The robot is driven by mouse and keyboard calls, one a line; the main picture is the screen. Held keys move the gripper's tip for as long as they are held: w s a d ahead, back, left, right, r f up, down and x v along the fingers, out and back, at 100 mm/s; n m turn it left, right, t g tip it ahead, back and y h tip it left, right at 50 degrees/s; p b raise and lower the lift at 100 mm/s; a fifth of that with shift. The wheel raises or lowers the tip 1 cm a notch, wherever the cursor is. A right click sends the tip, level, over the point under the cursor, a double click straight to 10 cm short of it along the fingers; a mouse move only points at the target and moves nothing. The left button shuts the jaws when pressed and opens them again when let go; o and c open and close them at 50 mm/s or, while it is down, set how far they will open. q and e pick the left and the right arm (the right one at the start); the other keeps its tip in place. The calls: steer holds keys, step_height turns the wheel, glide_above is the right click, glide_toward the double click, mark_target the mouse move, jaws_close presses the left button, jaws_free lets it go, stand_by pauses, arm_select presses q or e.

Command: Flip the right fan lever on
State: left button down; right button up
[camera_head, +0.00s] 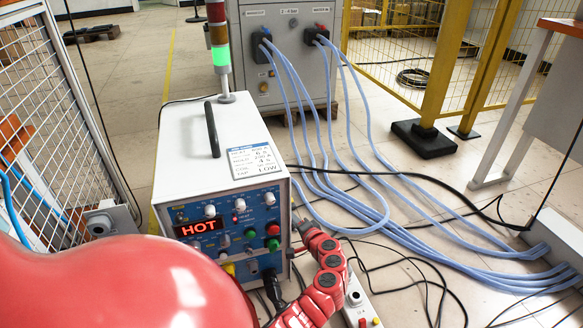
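The induction heater (213,145) is a white box with a black top handle and a blue front control panel (222,215). The panel has a lit red "HOT" display (201,227), pale knobs, small switches, and green and red buttons. I cannot tell which small switch is the right fan lever, or its position. My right arm, red and jointed, comes up from the bottom centre. Its gripper end (300,227) is beside the panel's right edge; its fingers are too small to read. A large red part of my arm covers the lower left. My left gripper is not in view.
A lit green signal tower (221,58) rises behind the heater. A grey cabinet (289,60) feeds blue hoses (372,205) across the floor at right. Black cables and a power strip (357,300) lie near my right arm. A mesh fence (40,120) stands at left.

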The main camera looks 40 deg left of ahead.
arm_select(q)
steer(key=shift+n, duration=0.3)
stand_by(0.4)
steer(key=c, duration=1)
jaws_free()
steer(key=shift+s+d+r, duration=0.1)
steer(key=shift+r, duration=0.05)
